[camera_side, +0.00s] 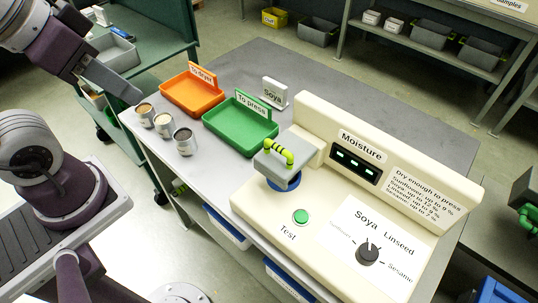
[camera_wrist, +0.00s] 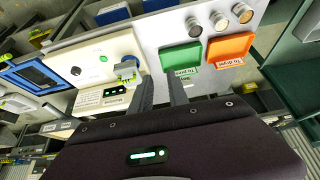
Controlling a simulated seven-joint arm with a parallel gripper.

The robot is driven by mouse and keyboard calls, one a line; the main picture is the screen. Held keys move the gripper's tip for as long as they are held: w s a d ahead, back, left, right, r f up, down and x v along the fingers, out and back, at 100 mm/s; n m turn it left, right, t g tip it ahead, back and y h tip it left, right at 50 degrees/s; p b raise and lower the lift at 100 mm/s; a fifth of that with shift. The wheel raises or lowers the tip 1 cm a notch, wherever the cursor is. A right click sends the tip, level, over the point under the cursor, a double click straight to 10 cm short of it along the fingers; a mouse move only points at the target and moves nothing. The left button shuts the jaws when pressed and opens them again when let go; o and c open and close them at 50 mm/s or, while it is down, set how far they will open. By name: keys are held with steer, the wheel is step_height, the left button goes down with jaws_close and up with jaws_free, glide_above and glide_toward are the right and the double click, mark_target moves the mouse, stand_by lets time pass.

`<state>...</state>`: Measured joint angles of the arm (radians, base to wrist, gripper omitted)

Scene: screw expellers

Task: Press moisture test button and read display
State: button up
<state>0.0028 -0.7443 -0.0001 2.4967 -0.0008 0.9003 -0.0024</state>
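The cream moisture meter (camera_side: 330,200) stands on the grey bench. Its round green test button (camera_side: 301,216) is on the front panel above the word Test; it also shows in the wrist view (camera_wrist: 103,59). The dark display (camera_side: 356,161) has a few small green marks, too small to read surely. A black dial (camera_side: 368,254) sits among Soya, Linseed and other labels. A grey lid with a yellow-green handle (camera_side: 278,150) covers the blue-rimmed cup. My gripper (camera_wrist: 162,82) is open and empty, its fingers apart. In the side view it is high at upper left, far from the button.
A green tray (camera_side: 240,128) marked To press and an orange tray (camera_side: 192,92) marked To dryer lie left of the meter. Several small sample cups (camera_side: 184,141) stand at the bench's left edge. A white Soya card (camera_side: 275,93) stands behind the trays.

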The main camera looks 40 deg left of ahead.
steer(key=shift+g+h, duration=0.4)
steer(key=shift+g, duration=0.5)
steer(key=w+d, duration=0.1)
steer(key=w, duration=0.1)
steer(key=w+d, duration=0.2)
steer(key=w+d+r, duration=0.1)
steer(key=w, duration=0.2)
steer(key=shift+d, duration=0.3)
jaws_close()
steer(key=g, duration=0.4)
glide_above(301, 216)
step_height(301, 216, down, 14)
steer(key=shift+d+y, duration=0.1)
steer(key=shift+y, duration=0.3)
step_height(301, 216, down, 14)
steer(key=shift+f, duration=0.1)
